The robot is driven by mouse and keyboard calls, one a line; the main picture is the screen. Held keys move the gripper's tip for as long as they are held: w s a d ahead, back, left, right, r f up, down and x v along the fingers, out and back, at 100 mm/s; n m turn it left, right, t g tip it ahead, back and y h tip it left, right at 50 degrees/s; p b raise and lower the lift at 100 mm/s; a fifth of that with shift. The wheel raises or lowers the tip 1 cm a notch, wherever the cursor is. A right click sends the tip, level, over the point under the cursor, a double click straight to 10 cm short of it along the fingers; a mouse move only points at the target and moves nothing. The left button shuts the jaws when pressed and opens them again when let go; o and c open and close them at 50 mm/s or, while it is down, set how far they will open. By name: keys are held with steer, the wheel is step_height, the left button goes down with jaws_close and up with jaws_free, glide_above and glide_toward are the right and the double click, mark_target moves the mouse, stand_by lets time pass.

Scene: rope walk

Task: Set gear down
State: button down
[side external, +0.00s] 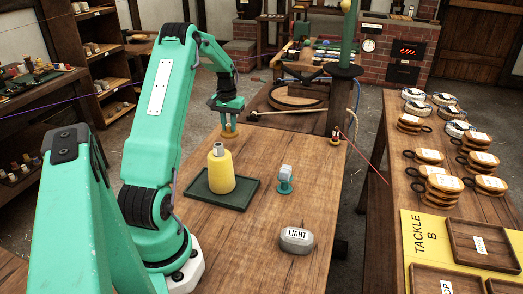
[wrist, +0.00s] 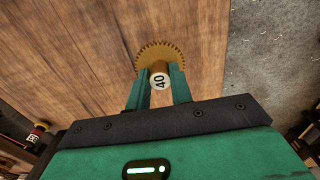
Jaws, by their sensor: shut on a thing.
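My gripper is shut on the gear's hub. In the side external view the gear (side external: 229,132) shows as a small brass disc beneath my gripper (side external: 229,118), over the far part of the wooden bench (side external: 258,222). I cannot tell whether the gear touches the bench top.
A green post (side external: 346,45) rises at the far end. Bare wood lies between these.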

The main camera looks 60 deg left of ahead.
steer(key=shift+a+f, duration=0.1)
steer(key=shift+a, duration=0.2)
steer(key=shift+f, duration=2)
steer(key=shift+f, duration=0.2)
steer(key=c, duration=1.2)
jaws_free()
steer(key=shift+c, duration=0.2)
steer(key=shift+r, duration=0.1)
step_height(320, 180, up, 11)
steer(key=shift+r, duration=0.6)
